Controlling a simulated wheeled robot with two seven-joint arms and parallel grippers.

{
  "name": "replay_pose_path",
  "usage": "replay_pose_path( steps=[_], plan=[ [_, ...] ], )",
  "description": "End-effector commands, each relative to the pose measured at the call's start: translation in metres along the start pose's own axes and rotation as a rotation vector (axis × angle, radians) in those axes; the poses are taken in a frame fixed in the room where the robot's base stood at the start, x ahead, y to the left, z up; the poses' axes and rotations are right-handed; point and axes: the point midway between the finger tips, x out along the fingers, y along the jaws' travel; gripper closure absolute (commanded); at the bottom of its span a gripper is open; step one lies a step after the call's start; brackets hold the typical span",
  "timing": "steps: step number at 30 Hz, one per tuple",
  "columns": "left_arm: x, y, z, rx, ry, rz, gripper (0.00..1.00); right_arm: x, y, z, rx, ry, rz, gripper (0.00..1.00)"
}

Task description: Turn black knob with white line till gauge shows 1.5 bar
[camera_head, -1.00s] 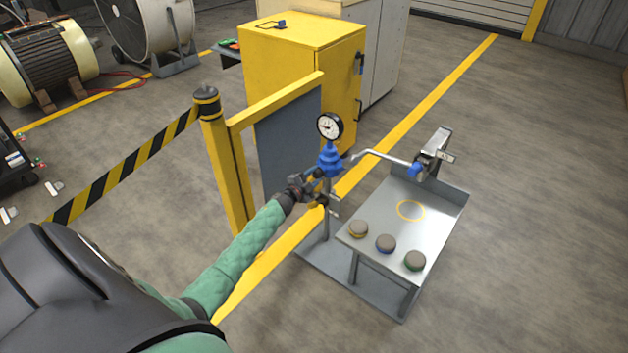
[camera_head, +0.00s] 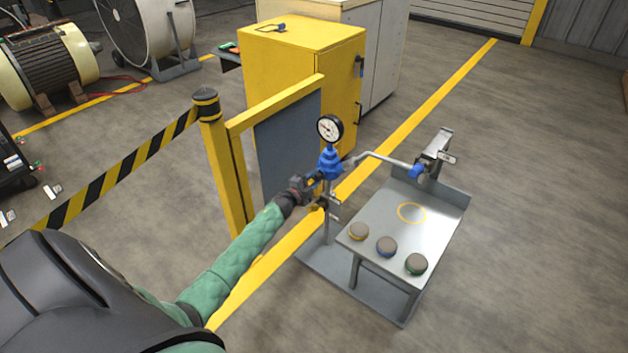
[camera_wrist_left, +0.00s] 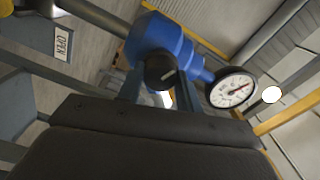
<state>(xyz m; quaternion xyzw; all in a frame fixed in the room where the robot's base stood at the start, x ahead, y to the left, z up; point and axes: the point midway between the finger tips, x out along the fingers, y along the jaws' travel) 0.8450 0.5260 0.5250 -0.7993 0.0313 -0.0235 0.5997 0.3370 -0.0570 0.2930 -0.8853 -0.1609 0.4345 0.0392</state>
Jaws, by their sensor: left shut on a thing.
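The black knob (camera_wrist_left: 160,72) with a white line shows in the left wrist view, on the front of the blue regulator body (camera_wrist_left: 165,42). My left gripper (camera_wrist_left: 158,90) is shut on the knob, one finger on each side of it. In the head view the left gripper (camera_head: 312,182) is at the blue regulator (camera_head: 329,162), and the knob is hidden there. The round white gauge (camera_head: 330,128) sits on top of the regulator. The gauge (camera_wrist_left: 233,90) also shows in the left wrist view with a red needle; its numbers are too small to read. My right gripper is not in view.
A grey bench (camera_head: 372,220) stands right of the regulator, bearing a yellow ring mark and several round buttons (camera_head: 386,246). A pipe (camera_head: 385,158) runs to a blue-ended fitting. A yellow post (camera_head: 222,165) and a yellow cabinet (camera_head: 300,70) stand behind and left.

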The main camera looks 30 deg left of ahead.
Motion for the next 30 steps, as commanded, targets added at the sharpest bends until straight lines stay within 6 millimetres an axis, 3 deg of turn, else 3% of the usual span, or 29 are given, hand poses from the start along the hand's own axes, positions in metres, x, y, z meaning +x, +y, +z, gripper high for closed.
replay_pose_path(
  steps=[1,3,4,14,30],
  plan=[
    [-0.001,0.003,-0.001,-0.001,0.001,0.003,0.59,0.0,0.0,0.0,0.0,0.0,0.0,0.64],
    [-0.001,0.003,-0.001,-0.001,0.001,0.002,0.45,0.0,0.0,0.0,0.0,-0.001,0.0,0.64],
    [-0.001,0.002,-0.001,-0.001,0.001,0.002,0.43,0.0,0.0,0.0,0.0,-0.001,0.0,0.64],
    [-0.003,0.001,0.0,-0.001,0.0,0.001,0.43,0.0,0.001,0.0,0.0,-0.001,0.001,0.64],
    [-0.065,0.003,0.0,-0.001,0.0,0.003,0.43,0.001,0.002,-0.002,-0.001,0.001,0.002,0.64]
  ],
)
